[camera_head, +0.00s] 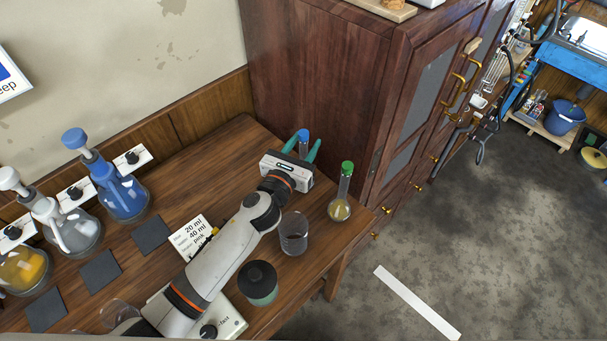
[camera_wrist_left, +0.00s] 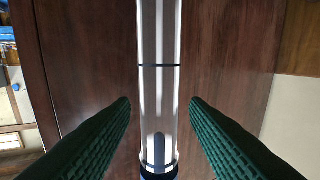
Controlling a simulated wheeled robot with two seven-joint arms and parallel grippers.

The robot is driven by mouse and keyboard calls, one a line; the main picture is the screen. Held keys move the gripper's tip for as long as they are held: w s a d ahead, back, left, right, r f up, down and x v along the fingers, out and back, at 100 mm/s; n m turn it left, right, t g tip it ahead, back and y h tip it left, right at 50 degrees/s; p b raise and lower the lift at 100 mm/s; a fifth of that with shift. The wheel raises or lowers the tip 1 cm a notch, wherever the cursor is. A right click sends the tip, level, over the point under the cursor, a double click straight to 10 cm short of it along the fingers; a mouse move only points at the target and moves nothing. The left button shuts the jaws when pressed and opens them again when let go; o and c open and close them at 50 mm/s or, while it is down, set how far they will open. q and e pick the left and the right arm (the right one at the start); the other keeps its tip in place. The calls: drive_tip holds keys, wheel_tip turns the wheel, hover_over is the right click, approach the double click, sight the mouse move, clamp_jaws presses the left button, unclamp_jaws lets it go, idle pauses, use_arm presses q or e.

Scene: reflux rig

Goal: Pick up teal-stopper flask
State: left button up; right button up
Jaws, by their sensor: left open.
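My left gripper (camera_head: 304,146) reaches over the far right part of the wooden table, its teal fingers open. A blue stopper (camera_head: 303,134) shows between the fingers; the gripper hides the vessel below it. In the left wrist view a clear glass neck (camera_wrist_left: 158,95) stands between the two open fingers, with a gap on each side and dark blue at its lower end. A flask with a green stopper (camera_head: 340,208) and yellowish liquid stands upright near the table's right edge, apart from the gripper. Neither stopper is clearly teal. My right gripper is not in view.
A clear beaker (camera_head: 293,234) and a dark-lidded jar (camera_head: 258,283) stand right of my left arm. Blue (camera_head: 122,192), grey (camera_head: 72,230) and yellow (camera_head: 22,268) flasks line the wall. A dark wooden cabinet (camera_head: 310,80) rises just behind the gripper. A printed card (camera_head: 190,236) stands left of the arm.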

use_arm(q)
clamp_jaws()
drive_tip(key=shift+r, duration=0.15)
